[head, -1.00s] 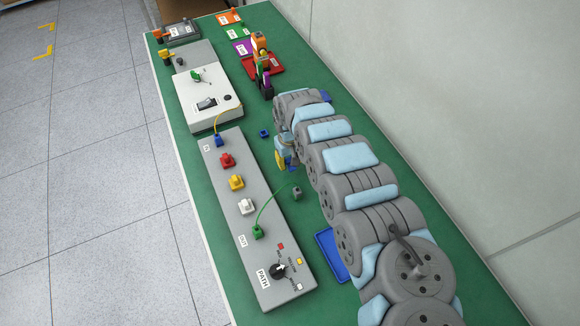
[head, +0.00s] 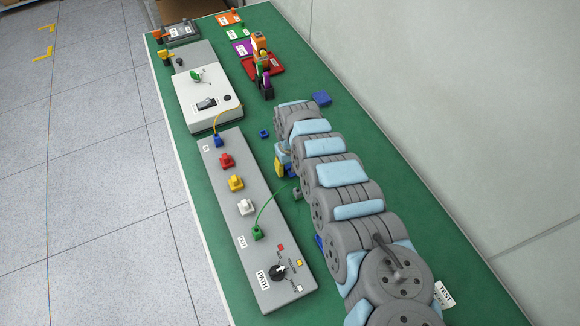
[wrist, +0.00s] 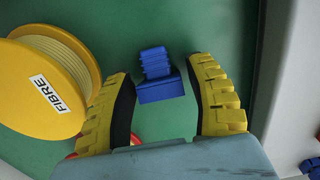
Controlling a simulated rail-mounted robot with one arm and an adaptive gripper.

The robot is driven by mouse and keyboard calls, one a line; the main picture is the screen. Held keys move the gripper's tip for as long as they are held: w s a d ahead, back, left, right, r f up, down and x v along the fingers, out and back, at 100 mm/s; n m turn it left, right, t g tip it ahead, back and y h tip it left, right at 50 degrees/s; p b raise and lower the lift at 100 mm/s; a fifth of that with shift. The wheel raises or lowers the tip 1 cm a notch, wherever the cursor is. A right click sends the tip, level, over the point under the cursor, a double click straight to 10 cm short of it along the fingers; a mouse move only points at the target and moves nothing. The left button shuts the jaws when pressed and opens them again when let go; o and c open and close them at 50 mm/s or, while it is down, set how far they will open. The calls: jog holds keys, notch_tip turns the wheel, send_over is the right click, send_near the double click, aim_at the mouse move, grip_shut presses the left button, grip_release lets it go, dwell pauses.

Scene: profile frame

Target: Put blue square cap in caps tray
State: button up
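A small blue square piece (head: 264,133), which looks like the blue square cap, sits on the green mat beside the grey panel. In the wrist view a stepped blue piece (wrist: 158,75), apparently the same cap, lies on the green surface between and just beyond my fingertips. My gripper (wrist: 166,85) is open, with yellow ribbed fingers on either side and a clear gap to the blue piece. In the head view one yellow finger (head: 279,168) shows beside my arm; the rest is hidden. I cannot tell which tray is the caps tray.
A yellow spool marked FIBRE (wrist: 45,85) lies close to the left finger. The grey panel (head: 255,225) with coloured connectors and a green cable runs along the left. A blue object (head: 321,98) lies behind my arm. Red (head: 270,66) and other coloured trays stand at the far end.

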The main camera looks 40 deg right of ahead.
jog(key=shift+r, duration=0.1)
notch_tip(320, 180, up, 12)
jog(key=shift+d+f+p, duration=0.1)
jog(key=shift+d+p, duration=0.05)
jog(key=shift+p, duration=0.9)
jog(key=shift+o, duration=1)
jog(key=shift+r, duration=0.2)
